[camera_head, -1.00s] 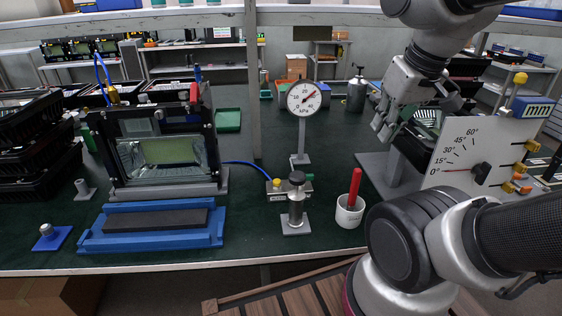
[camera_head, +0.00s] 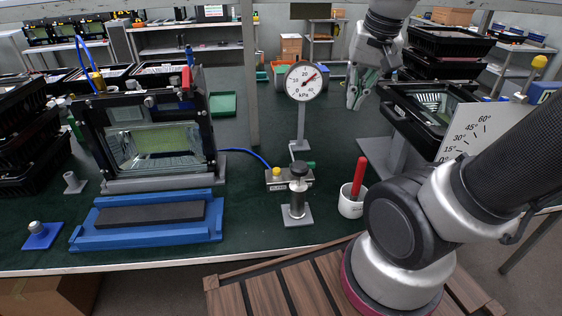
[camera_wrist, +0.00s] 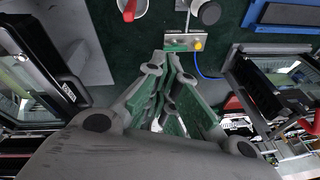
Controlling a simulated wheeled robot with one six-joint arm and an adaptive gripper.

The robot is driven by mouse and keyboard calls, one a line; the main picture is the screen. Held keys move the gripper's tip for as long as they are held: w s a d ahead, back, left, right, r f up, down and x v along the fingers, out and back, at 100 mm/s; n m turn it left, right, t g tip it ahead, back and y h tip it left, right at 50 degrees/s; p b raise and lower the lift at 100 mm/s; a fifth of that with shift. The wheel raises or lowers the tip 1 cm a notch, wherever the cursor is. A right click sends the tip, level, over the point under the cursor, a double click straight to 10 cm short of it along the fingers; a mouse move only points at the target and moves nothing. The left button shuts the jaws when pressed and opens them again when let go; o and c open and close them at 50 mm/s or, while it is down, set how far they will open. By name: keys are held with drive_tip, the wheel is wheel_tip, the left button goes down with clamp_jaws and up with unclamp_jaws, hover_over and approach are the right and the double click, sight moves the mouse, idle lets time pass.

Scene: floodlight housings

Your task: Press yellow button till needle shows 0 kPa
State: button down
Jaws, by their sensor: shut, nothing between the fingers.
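The yellow button (camera_head: 276,173) stands on the left of a small metal valve block on the green bench; in the wrist view the button (camera_wrist: 198,45) is just beyond and right of my fingertips. The round pressure gauge (camera_head: 304,80) stands on a post behind the block. Its red needle points to the upper right, between 20 and 40, so well above 0 kPa. My gripper (camera_head: 356,98) is shut and empty, above the bench, right of the gauge and apart from the button. In the wrist view my gripper (camera_wrist: 170,60) has its fingers together.
A black-topped cylinder (camera_head: 298,190) stands just in front of the block. A white cup (camera_head: 350,205) holds a red-handled tool. A blue hose (camera_head: 245,153) runs to the floodlight housing (camera_head: 150,145). An angle dial board (camera_head: 470,135) is at right.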

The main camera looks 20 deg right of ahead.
drive_tip(key=w+a+f+m+g, duration=0.2)
drive_tip(key=w+a+f+m, duration=0.35)
drive_tip(key=w+m, duration=0.35)
drive_tip(key=m+g, duration=0.1)
drive_tip(key=m, duration=0.5)
hover_over(277, 171)
drive_tip(key=d, duration=0.2)
wheel_tip(277, 171, down, 7)
drive_tip(key=shift+w+a+r, duration=0.15)
drive_tip(key=shift+w+a, duration=0.1)
drive_tip(key=shift+w, duration=0.05)
wheel_tip(277, 171, down, 14)
